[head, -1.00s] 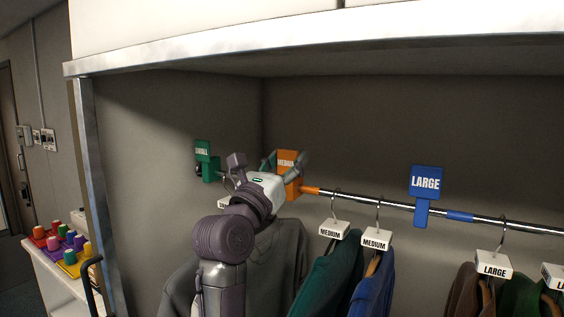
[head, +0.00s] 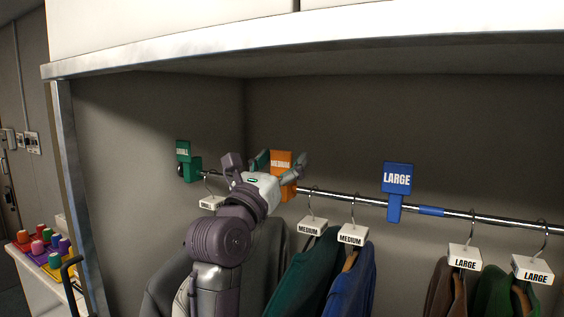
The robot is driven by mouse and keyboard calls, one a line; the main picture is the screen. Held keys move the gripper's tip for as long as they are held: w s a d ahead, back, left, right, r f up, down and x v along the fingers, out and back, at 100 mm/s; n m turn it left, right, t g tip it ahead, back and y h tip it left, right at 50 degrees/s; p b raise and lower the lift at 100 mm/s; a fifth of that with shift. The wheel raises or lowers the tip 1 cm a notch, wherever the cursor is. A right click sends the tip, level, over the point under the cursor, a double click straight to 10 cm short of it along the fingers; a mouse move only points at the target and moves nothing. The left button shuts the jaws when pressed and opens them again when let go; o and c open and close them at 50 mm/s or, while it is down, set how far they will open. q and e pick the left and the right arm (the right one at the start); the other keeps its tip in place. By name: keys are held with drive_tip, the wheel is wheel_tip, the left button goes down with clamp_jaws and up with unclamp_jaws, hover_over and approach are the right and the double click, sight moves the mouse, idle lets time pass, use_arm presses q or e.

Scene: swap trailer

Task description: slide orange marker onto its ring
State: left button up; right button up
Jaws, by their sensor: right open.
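The orange MEDIUM marker (head: 281,160) hangs on the metal rail, its plate above the rail. The orange ring that showed to its right on the rail no longer shows apart from it; the marker's lower part and my gripper cover that spot, so I cannot tell exactly how they line up. My right gripper (head: 278,165) is open, with one finger on each side of the marker; contact is unclear. My left gripper is not in view.
A green SMALL marker (head: 184,160) is at the rail's left end. A blue LARGE marker (head: 397,178) stands just left of a blue ring (head: 432,211). Clothes on labelled hangers hang below. A side shelf holds several coloured pegs (head: 38,248).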

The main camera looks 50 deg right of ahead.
wheel_tip(320, 180, up, 10)
drive_tip(key=shift+s+f, duration=0.1)
idle(0.4)
idle(0.4)
